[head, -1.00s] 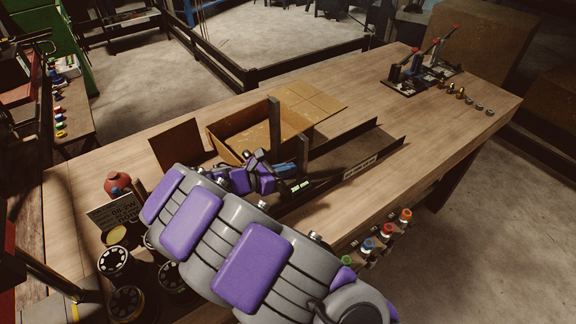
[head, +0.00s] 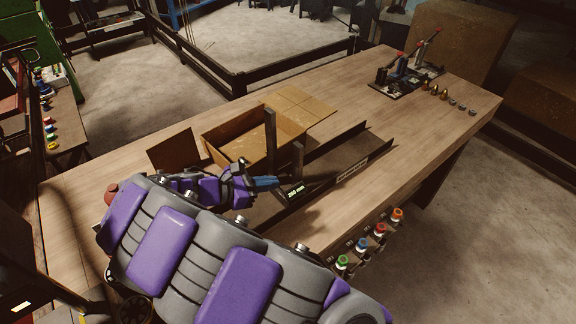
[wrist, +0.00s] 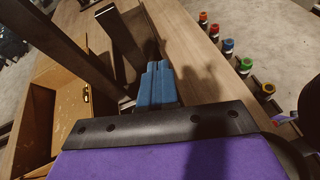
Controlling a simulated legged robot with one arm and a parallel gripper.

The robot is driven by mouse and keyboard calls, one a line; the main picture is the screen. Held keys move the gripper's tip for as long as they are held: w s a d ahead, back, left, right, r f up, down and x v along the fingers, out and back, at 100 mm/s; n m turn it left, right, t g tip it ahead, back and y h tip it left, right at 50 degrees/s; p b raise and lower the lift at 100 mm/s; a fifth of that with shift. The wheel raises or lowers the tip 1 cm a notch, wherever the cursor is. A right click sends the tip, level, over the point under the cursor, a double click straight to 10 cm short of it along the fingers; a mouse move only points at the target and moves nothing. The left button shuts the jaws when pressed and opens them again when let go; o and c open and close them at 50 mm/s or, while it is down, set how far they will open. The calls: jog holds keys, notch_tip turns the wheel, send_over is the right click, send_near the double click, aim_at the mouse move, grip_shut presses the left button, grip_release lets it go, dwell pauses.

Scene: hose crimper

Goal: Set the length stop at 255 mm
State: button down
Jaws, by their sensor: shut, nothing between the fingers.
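The length stop is a dark upright post (head: 297,161) standing in a long dark trough (head: 335,170) on the bench. A small lit display (head: 295,192) sits at its foot; it ends in "mm", but its digits are too small to read surely. A second dark post (head: 270,135) stands behind it. My gripper (head: 276,183), with blue fingers, is shut and empty, low beside the near post on its left. In the wrist view the blue fingers (wrist: 156,82) lie together close to a dark post (wrist: 120,38); whether they touch it I cannot tell.
An open cardboard box (head: 235,140) stands behind the trough. Several coloured knobs (head: 380,230) line the bench's front edge. A lever fixture (head: 405,72) and small fittings (head: 443,95) are at the far right. The bench between is clear.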

jog(key=s+d+r+m+g+y, duration=0.25)
jog(key=s+d+m, duration=0.35)
jog(key=d, duration=0.4)
jog(key=s+d+r+m+g+y, duration=0.1)
jog(key=s+d+r+m+g, duration=0.3)
jog(key=s+d, duration=0.45)
jog(key=s+f+m+g+y, duration=0.1)
jog(key=s+m+g+y, duration=0.1)
jog(key=s+m+y, duration=0.7)
jog(key=w+a+r+n+t+y, duration=0.1)
jog(key=w+a+r+n+y, duration=0.2)
jog(key=a, duration=0.6)
jog(key=w+r+n+y, duration=0.1)
jog(key=w+r+y, duration=0.1)
jog(key=w, duration=1)
jog(key=w+r+n+y, duration=0.1)
jog(key=w+r+y, duration=0.1)
jog(key=w, duration=0.9)
jog(key=w+d+f+t+b, duration=0.1)
jog(key=w+d+f+t, duration=0.2)
jog(key=w+d+f, duration=0.75)
jog(key=s+a+f+b, duration=0.1)
jog(key=a+f+b, duration=0.2)
jog(key=a+f, duration=0.3)
jog(key=shift+a+f+n, duration=0.2)
jog(key=shift+a+n, duration=0.1)
jog(key=shift+a, duration=0.9)
